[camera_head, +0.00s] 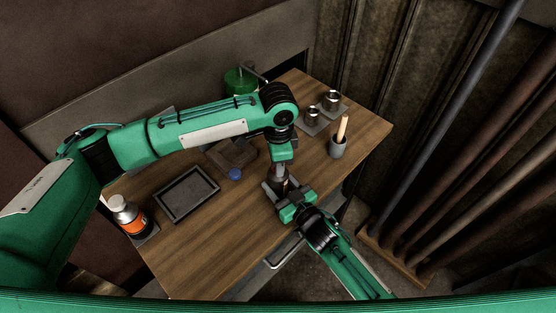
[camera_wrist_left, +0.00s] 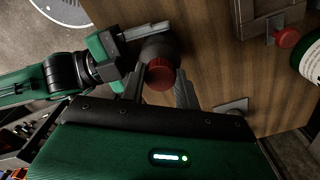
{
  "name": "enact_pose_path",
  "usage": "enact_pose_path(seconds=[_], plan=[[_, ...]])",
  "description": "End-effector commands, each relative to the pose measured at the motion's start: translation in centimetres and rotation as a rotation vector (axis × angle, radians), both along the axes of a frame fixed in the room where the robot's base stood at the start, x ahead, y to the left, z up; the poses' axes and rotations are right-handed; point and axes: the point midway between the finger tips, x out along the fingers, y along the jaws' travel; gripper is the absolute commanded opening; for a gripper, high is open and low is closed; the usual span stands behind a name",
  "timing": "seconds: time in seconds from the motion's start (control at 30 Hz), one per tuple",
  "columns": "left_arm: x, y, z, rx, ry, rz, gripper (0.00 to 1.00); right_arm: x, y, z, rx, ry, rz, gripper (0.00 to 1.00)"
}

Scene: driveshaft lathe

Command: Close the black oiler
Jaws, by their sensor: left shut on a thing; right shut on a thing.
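The black oiler (camera_head: 285,187) is held upright, or nearly so, above the table's front edge and mostly hidden by my grippers. In the left wrist view it shows as a dark round body (camera_wrist_left: 157,47) with a red cap (camera_wrist_left: 160,75) at the near end. My left gripper (camera_head: 281,172) reaches down from above, its fingers on both sides of the red cap and shut on it. My right gripper (camera_head: 284,190) comes from the front and is shut on the oiler's body. I cannot tell whether the cap is seated fully on the body.
The wooden table (camera_head: 225,235) holds a dark empty tray (camera_head: 188,194), an orange-labelled bottle (camera_head: 130,218), a block with a blue knob (camera_head: 235,173) and a green can (camera_head: 238,83). A grey cup (camera_head: 338,149) with a wooden handle and small metal cups (camera_head: 312,116) stand right. Long bars lean at right.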

Motion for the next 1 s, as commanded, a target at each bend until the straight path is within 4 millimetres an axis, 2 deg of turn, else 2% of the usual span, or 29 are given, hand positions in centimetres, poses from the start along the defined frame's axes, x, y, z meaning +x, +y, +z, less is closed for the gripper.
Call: enact_pose_path(seconds=[0.03, 0.13, 0.47, 0.8, 1.0], plan=[[0.0, 0.0, 0.0, 0.001, 0.0, 0.001, 0.36, 0.0, 0.0, 0.0, 0.0, 0.0, 0.0, 0.0], [0.0, 0.0, 0.0, 0.001, 0.0, 0.002, 0.54, 0.0, 0.0, 0.0, 0.0, 0.0, 0.0, 0.0], [0.0, 0.0, 0.2, 0.0, 0.0, 0.003, 0.54, 0.0, 0.0, 0.0, 0.0, 0.0, 0.0, 0.0], [0.0, 0.0, 4.2, -0.001, -0.001, 0.002, 0.54, 0.0, 0.0, 0.0, 0.0, 0.0, 0.0, 0.0], [0.0, 0.0, 4.5, 0.001, 0.0, 0.003, 0.54, 0.0, 0.0, 0.0, 0.0, 0.0, 0.0, 0.0]])
